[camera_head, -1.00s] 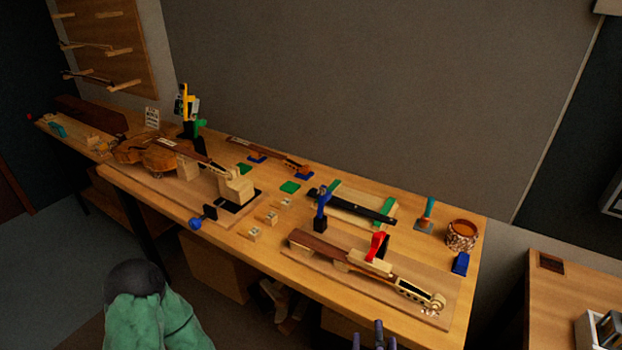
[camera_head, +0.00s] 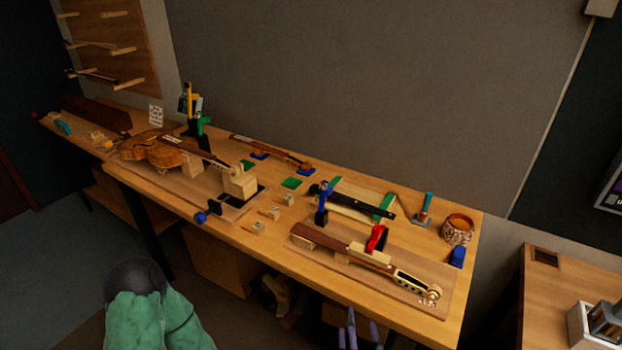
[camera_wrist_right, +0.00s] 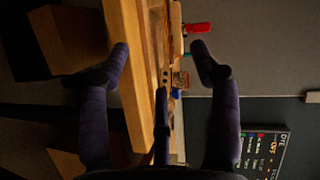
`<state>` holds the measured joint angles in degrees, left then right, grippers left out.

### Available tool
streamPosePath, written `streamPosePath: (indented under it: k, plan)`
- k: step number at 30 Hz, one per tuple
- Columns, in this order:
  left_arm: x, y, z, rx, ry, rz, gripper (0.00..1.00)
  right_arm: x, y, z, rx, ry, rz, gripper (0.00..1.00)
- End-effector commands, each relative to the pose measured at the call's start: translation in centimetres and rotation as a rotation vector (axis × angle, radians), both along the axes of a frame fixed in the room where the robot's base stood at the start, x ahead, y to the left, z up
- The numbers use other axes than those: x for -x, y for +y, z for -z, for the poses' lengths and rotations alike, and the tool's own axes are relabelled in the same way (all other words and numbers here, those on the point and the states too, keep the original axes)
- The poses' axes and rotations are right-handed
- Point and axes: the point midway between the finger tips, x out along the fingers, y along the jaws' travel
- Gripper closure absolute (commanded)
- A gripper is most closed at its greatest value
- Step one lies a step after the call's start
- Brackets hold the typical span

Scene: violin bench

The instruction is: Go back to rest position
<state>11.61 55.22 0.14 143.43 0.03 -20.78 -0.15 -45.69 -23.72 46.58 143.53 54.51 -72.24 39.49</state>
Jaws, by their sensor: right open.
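My right gripper (camera_head: 360,335) shows at the bottom edge of the head view, in front of the bench's front edge. In the right wrist view its dark fingers (camera_wrist_right: 161,62) are spread wide, with nothing held between them. The workbench (camera_head: 350,285) lies beyond them, seen sideways in the wrist view. My left gripper is in neither view.
A violin neck with a scroll (camera_head: 330,242) and a red clamp (camera_head: 376,238) lie near the bench front. A violin (camera_head: 150,150) lies further left. A woven cup (camera_head: 458,229) stands at the right end. A green-covered dark shape (camera_head: 160,320) is at lower left.

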Motion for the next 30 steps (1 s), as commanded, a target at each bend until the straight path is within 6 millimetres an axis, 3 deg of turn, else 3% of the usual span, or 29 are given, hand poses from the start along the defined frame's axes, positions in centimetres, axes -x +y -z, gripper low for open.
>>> streamPosePath:
  k: [9,16,23,30]
  plan:
    - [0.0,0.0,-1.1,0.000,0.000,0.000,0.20,-3.3,1.2,6.7,0.242,0.280,-0.161,0.37]
    - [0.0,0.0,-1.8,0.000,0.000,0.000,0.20,-4.1,1.2,12.9,0.367,0.488,-0.316,0.37]
    - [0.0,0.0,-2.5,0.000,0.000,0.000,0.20,-3.0,0.6,19.7,0.445,0.694,-0.502,0.37]
    - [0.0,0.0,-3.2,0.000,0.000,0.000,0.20,0.3,-0.2,26.6,0.469,0.884,-0.729,0.37]
